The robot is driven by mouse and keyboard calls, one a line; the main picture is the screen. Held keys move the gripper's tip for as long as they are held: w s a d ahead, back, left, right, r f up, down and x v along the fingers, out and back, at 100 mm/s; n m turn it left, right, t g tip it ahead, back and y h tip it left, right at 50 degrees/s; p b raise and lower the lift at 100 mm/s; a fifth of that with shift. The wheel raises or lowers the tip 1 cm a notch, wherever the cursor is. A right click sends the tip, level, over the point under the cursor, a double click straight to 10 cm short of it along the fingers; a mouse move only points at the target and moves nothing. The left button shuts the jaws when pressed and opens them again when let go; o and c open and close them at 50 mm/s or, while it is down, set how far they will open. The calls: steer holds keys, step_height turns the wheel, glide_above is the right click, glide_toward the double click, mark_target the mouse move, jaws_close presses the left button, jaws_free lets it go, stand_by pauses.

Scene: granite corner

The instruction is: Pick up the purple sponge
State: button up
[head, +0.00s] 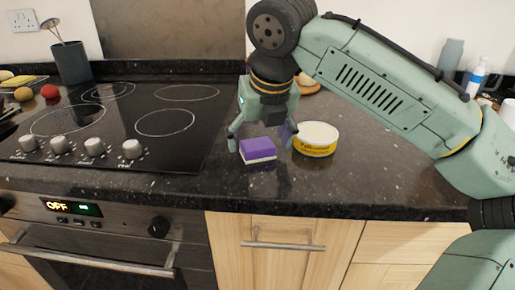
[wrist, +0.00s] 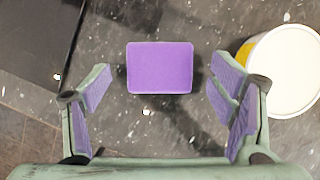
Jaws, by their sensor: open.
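The purple sponge (head: 257,149) has a purple top and a pale underside. It lies flat on the dark speckled counter, near the front edge. In the wrist view the sponge (wrist: 160,67) shows from above, centred between the fingers and a little beyond their tips. My gripper (head: 262,139) is open above and just behind the sponge in the head view, with one finger to each side. In the wrist view my gripper (wrist: 158,88) has a clear gap on both sides of the sponge and holds nothing.
A yellow tub with a white lid (head: 316,139) stands close on the right, beside the right finger; the tub (wrist: 285,70) also shows in the wrist view. The black hob (head: 120,120) with knobs is on the left. Free counter (head: 380,185) lies at the front right.

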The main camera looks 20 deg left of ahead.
steer(key=shift+x, duration=0.75)
steer(key=shift+c, duration=0.5)
steer(key=c, duration=0.9)
steer(key=shift+r, duration=0.15)
steer(key=shift+r, duration=0.6)
step_height(320, 180, up, 2)
steer(key=shift+r, duration=0.2)
steer(key=s+a, duration=0.1)
steer(key=s, duration=0.4)
steer(key=s+a+b, duration=0.1)
steer(key=s+a, duration=0.1)
steer(key=s, duration=0.3)
steer(key=s+a+r, duration=0.1)
steer(key=s+a, duration=0.1)
steer(key=s, duration=0.3)
steer(key=shift+a+r+b, duration=0.1)
steer(key=shift+a+b, duration=0.15)
steer(key=shift+b, duration=0.05)
